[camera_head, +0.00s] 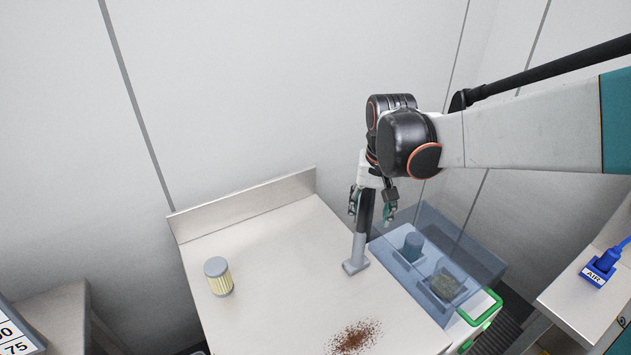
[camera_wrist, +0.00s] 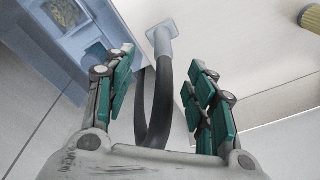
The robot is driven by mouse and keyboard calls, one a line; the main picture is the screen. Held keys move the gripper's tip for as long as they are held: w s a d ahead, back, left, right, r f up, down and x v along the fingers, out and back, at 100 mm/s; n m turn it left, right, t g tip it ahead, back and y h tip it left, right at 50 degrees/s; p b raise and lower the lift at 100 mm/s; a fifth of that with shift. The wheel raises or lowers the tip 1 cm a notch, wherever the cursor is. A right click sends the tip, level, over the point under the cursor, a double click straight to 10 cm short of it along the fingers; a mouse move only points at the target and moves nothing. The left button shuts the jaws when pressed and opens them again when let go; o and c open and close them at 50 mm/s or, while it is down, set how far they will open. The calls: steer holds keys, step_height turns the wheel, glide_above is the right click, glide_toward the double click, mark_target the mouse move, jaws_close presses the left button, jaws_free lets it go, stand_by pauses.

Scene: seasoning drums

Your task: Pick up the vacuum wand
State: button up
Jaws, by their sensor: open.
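The vacuum wand has a dark tube and a flat grey nozzle (camera_head: 356,263) (camera_wrist: 163,38). In the head view it leans slightly, with its nozzle at the right side of the steel table. My gripper (camera_head: 373,208) points down around the wand's upper part. In the wrist view my gripper (camera_wrist: 160,78) is open, with green-padded fingers on either side of the dark tube. Gaps show between the tube and both fingers. A dark hose loops beside the tube at the bottom of the wrist view; the wand's top end is hidden.
A translucent blue vacuum box (camera_head: 465,262) with a green handle stands right of the wand. A yellow pleated filter (camera_head: 219,277) with a grey cap stands on the steel table (camera_head: 275,255). Brown powder (camera_head: 354,338) lies at the front. A wall rises behind; the table's middle is clear.

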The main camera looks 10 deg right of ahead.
mark_target(363, 229)
steer(key=w, duration=0.1)
steer(key=w+p, duration=0.1)
steer(key=w+g+p, duration=0.1)
steer(key=shift+d+f+m, duration=0.1)
steer(key=shift+f+m, duration=0.2)
steer(key=shift+m, duration=0.1)
steer(key=shift+w+f, duration=0.25)
steer(key=shift+f, duration=0.1)
step_height(363, 229, down, 8)
steer(key=shift+f+b, duration=0.2)
steer(key=shift+b, duration=0.8)
steer(key=shift+s+a+f+b, duration=0.15)
steer(key=shift+f+b, duration=0.35)
steer(key=shift+f, duration=0.85)
steer(key=shift+w+a+f+b, duration=0.15)
steer(key=shift+f+b, duration=0.35)
steer(key=shift+f, duration=0.85)
steer(key=shift+s+r, duration=0.1)
steer(key=c, duration=1.1)
